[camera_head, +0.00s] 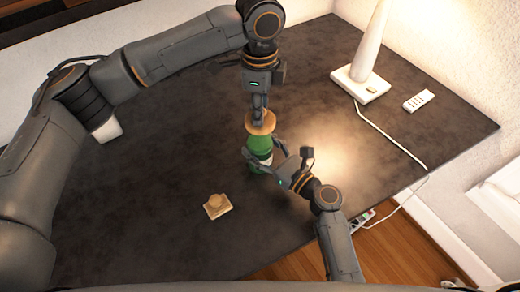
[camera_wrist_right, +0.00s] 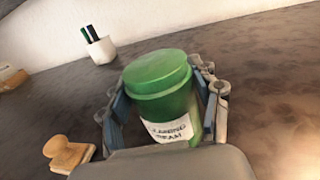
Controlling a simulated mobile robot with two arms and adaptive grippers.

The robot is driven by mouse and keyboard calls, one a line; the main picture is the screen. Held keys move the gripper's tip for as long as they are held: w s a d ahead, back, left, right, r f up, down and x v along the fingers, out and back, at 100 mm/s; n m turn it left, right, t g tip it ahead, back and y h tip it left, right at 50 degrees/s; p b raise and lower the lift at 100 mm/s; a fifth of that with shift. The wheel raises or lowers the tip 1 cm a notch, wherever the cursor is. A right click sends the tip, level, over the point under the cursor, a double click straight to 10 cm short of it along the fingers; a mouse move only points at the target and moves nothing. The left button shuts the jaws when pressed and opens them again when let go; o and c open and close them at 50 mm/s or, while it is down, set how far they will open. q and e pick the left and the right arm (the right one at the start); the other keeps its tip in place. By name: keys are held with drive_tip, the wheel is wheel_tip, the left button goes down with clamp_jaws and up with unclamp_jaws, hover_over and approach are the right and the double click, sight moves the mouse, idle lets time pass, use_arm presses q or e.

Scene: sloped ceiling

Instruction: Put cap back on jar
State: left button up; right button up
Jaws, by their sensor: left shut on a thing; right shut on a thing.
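A green jar (camera_head: 259,146) with a white label stands on the dark table. My right gripper (camera_head: 266,163) is shut around its body from the right. In the right wrist view the jar (camera_wrist_right: 160,85) sits between the two fingers, with a green rounded top and printed label facing the camera. My left gripper (camera_head: 260,108) points down and is shut on a round tan cap (camera_head: 262,123). In the head view the cap appears just above the jar; whether they touch I cannot tell. The cap and left gripper are not seen over the jar in the right wrist view.
A small wooden object (camera_head: 217,206) lies left of and nearer than the jar. A white cup with pens (camera_wrist_right: 101,50) stands further left. A lamp base (camera_head: 360,86), its cord and a white remote (camera_head: 418,100) are at the right. The table between is mostly clear.

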use_arm(q)
hover_over(260, 141)
drive_tip(key=shift+f, duration=2.45)
drive_tip(key=shift+f, duration=0.9)
drive_tip(key=shift+f, duration=0.6)
drive_tip(key=o, duration=1)
wheel_tip(260, 141, up, 12)
drive_tip(key=shift+f, duration=0.1)
